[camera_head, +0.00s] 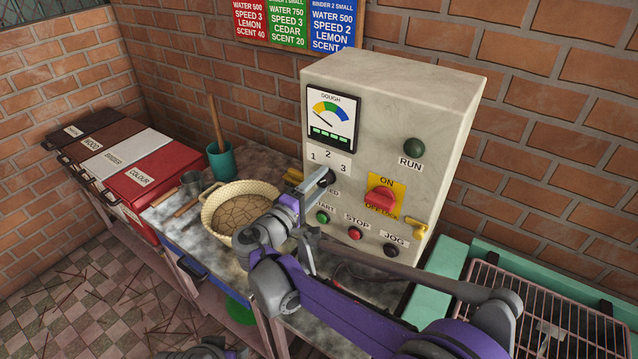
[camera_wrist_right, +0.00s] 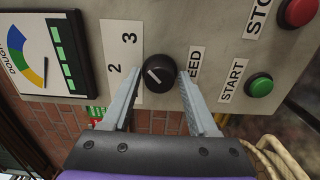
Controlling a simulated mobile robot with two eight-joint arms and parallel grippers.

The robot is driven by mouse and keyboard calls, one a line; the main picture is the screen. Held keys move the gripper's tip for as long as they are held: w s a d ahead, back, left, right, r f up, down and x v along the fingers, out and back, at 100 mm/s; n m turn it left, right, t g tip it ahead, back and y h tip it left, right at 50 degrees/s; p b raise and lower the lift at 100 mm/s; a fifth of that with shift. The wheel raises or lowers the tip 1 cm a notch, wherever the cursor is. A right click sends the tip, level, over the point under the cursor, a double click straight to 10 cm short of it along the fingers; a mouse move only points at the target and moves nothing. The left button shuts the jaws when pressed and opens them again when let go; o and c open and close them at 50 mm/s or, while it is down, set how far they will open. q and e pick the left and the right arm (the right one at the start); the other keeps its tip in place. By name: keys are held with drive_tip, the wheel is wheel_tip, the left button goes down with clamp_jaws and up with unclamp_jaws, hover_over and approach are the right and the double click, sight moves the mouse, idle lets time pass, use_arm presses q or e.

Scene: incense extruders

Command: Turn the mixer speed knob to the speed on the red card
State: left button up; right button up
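The red card (camera_head: 264,20) on the brick wall reads water 500, speed 3, lemon, scent 40. The black speed knob (camera_wrist_right: 158,74) is on the machine panel beside the labels 2 and 3; its white line slants toward the 3. In the head view the knob (camera_head: 327,178) is partly covered by my right gripper (camera_head: 318,184). In the right wrist view my right gripper's fingers (camera_wrist_right: 162,84) stand on either side of the knob, seemingly with a narrow gap. The finger hides part of the speed label. My left gripper's fingers are out of view.
A yellow and red on/off switch (camera_head: 380,198) and start (camera_head: 322,217), stop (camera_head: 355,233) and jog (camera_head: 390,250) buttons are close by. A woven basket (camera_head: 262,188) stands left of the machine. A wire rack (camera_head: 560,320) is at right.

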drive_tip(key=shift+o, duration=1)
drive_tip(key=shift+s+a, duration=0.1)
drive_tip(key=b+v, duration=0.1)
drive_tip(key=v, duration=0.9)
drive_tip(key=shift+s, duration=0.25)
drive_tip(key=shift+a, duration=0.15)
